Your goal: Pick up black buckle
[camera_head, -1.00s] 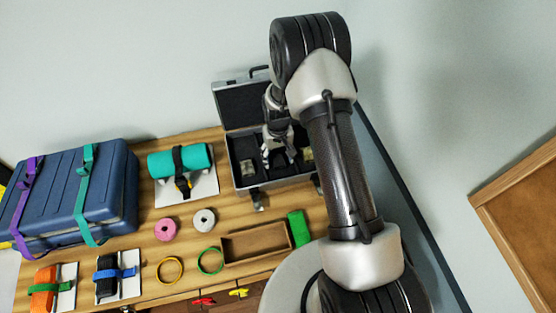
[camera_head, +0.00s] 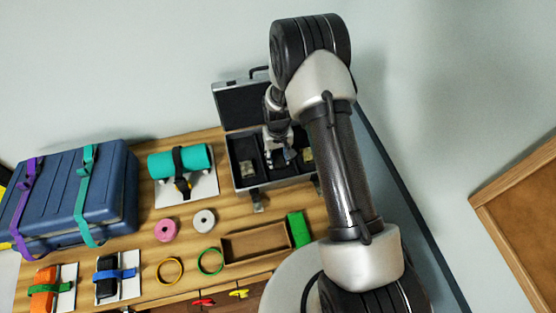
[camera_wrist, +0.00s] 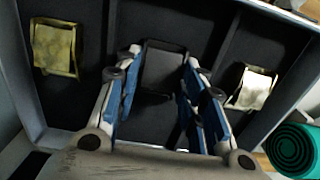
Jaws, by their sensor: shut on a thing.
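The black buckle (camera_wrist: 166,62) is a dark rectangular frame in the middle compartment of the open case (camera_head: 238,178). It is hard to make out against the dark lining. In the wrist view my gripper (camera_wrist: 163,66) has a finger on each side of the buckle and is shut on it. The buckle's lower part is lost in shadow between the fingers. In the head view my gripper (camera_head: 281,157) reaches down into the case, and the buckle cannot be made out there.
A brass buckle (camera_wrist: 55,48) lies in the left compartment and a paler one (camera_wrist: 254,88) in the right. Dividers and case walls stand close around my gripper. A teal roll (camera_head: 180,160), a blue suitcase (camera_head: 70,190) and an open wooden box (camera_head: 257,232) share the table.

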